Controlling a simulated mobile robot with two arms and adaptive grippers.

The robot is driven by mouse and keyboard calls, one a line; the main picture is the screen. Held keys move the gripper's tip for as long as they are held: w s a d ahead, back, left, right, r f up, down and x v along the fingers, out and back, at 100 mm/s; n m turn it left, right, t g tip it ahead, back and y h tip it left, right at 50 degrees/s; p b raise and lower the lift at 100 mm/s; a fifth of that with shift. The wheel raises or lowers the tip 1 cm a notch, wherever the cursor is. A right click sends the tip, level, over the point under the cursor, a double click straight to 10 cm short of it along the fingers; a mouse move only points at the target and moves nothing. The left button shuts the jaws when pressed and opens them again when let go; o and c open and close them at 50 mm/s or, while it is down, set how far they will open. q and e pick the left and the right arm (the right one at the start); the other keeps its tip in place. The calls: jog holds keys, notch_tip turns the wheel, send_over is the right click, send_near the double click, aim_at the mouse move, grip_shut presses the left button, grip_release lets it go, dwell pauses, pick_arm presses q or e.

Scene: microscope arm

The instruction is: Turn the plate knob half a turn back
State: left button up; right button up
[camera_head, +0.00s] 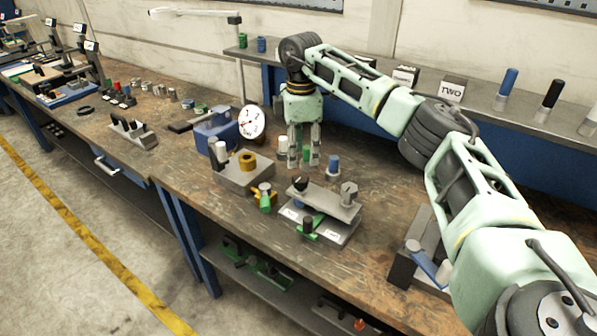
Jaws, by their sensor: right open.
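A grey fixture (340,235) with a raised flat plate (324,200) stands near the front edge of the bench. A small black knob (300,183) sits at the plate's left end, and a grey hexagonal part (349,192) stands at its right end. I cannot tell for certain which one is the plate knob. My right gripper (304,163) points down, open, just behind and above the plate's left end. No object is held between its fingers. My left gripper is out of view.
A grey block with a brass ring (247,161) and a blue device with a white dial (251,122) stand left of the gripper. A shelf with bottles (506,84) runs behind.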

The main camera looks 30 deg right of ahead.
aim_at(300, 176)
notch_tip(300, 176, down, 8)
jog(key=shift+r+p, duration=0.15)
jog(key=shift+p, duration=0.7)
jog(key=shift+c, duration=0.5)
jog(key=shift+r, duration=0.15)
jog(key=c, duration=0.9)
jog(key=shift+n, duration=0.3)
